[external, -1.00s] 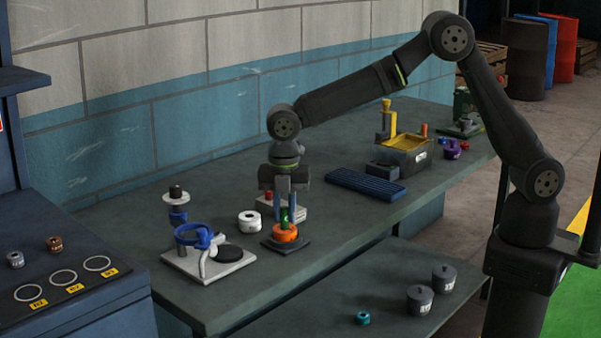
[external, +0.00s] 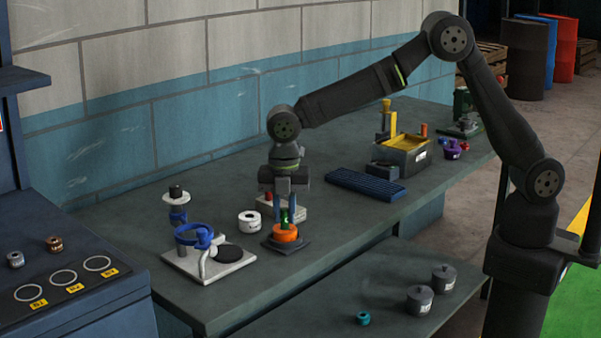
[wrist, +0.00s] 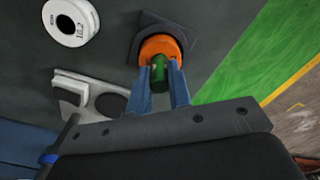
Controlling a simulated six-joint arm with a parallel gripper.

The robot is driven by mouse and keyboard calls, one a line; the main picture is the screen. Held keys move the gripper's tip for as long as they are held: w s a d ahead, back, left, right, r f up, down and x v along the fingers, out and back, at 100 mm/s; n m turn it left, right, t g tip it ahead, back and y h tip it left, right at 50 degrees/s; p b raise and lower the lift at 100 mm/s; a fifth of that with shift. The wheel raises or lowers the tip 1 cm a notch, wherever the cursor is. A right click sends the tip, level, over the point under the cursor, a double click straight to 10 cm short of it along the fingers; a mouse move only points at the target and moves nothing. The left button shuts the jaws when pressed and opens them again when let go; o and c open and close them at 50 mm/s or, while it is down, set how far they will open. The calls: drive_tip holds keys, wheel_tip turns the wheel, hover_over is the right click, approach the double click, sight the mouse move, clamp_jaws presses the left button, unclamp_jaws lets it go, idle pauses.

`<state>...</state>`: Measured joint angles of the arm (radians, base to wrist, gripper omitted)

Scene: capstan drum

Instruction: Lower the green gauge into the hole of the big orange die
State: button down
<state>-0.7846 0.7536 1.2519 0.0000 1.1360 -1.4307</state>
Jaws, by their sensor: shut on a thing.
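The big orange die (external: 286,233) sits on a dark square plate on the bench, below my gripper. It also shows in the wrist view (wrist: 160,45). The green gauge (wrist: 159,77) is between the blue fingers of my gripper (wrist: 164,90), which is shut on it. In the external view the gauge (external: 285,217) stands upright over the die, its lower end at the die's top. The hole is hidden behind the gauge and fingers, so I cannot tell how far the gauge is in it.
A white ring (external: 249,222) lies left of the die. A white fixture with a blue clamp (external: 194,236) stands further left. A blue grid tray (external: 366,185) and a grey box with a yellow top (external: 402,150) are to the right.

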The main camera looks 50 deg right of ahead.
idle(0.4)
drive_tip(key=c, duration=1.3)
unclamp_jaws()
drive_tip(key=shift+o, duration=0.2)
wheel_tip(320, 180, up, 17)
drive_tip(key=shift+r, duration=0.2)
drive_tip(key=shift+f, duration=0.15)
wheel_tip(320, 180, down, 17)
drive_tip(key=shift+f, duration=0.1)
